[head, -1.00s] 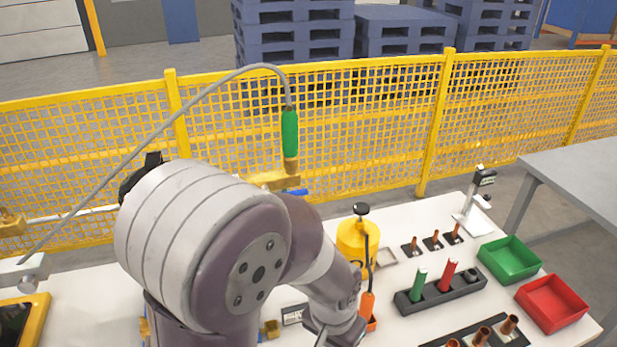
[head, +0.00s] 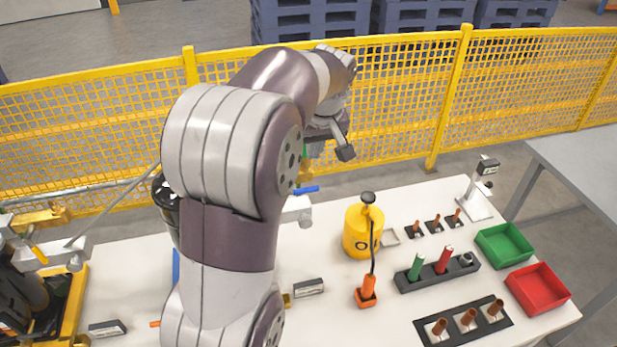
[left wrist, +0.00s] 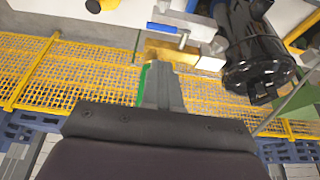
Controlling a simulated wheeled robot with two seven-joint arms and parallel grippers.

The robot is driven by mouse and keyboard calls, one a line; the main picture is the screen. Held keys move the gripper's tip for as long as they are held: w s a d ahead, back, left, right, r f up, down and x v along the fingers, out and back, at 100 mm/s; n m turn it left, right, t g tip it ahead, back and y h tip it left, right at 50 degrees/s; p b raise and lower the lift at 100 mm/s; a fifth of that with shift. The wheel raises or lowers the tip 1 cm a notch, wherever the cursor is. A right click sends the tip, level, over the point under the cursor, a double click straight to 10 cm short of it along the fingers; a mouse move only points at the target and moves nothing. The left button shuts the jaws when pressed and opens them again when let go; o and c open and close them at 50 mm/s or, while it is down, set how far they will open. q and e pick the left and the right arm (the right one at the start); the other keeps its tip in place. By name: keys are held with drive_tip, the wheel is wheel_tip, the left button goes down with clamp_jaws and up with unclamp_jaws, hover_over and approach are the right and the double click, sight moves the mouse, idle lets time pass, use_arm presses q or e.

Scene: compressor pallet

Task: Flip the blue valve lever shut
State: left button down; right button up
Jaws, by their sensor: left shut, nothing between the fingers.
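The blue valve lever (head: 306,189) shows just right of my left arm in the head view. In the left wrist view the lever (left wrist: 163,27) lies roughly in line with the brass valve body (left wrist: 168,50) beside it. My left gripper (head: 345,152) is shut and empty, raised above and to the right of the lever in the head view. In the left wrist view its grey fingers (left wrist: 162,75) point toward the valve; I cannot tell whether they touch it. The green hose grip (left wrist: 142,85) is partly hidden behind the fingers. My right gripper is out of view.
A black cylinder (left wrist: 255,50) stands close to the valve in the left wrist view. Yellow mesh fence (head: 400,115) runs behind the white table. A yellow canister (head: 362,235), green bin (head: 503,246) and red bin (head: 538,289) stand to the right.

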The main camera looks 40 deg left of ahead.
use_arm(q)
drive_tip(key=f, duration=0.1)
drive_tip(key=p, duration=0.4)
approach(307, 188)
drive_tip(key=x, duration=0.5)
drive_tip(key=shift+x, duration=0.8)
drive_tip(key=shift+a+f, duration=0.15)
